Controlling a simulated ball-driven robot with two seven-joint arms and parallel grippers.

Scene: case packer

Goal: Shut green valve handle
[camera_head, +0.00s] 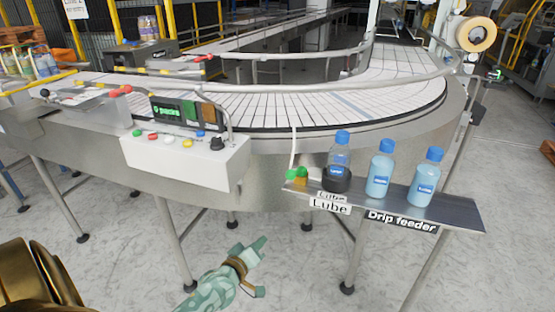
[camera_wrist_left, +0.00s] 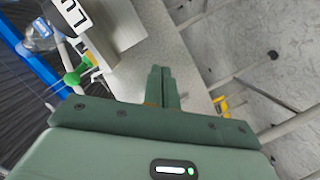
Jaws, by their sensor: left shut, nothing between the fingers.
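The green valve handle (camera_head: 298,174) sits at the left end of the drip feeder shelf (camera_head: 460,211), beside a bottle in a black holder. A thin white tube rises from it to the conveyor edge. The handle also shows at the left of the left wrist view (camera_wrist_left: 76,76), on a yellowish fitting. My left gripper (camera_head: 262,242) is below and left of the handle in the head view, clear of it. In the left wrist view its fingers (camera_wrist_left: 162,82) are together with nothing between them. My right gripper is not in view.
Blue bottles (camera_head: 380,172) stand on the shelf right of the valve, above the "Lube" and "Drip feeder" labels. A white control box (camera_head: 190,155) with buttons is at the left. The curved conveyor (camera_head: 330,105) lies behind. Metal legs stand under it; the floor is otherwise open.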

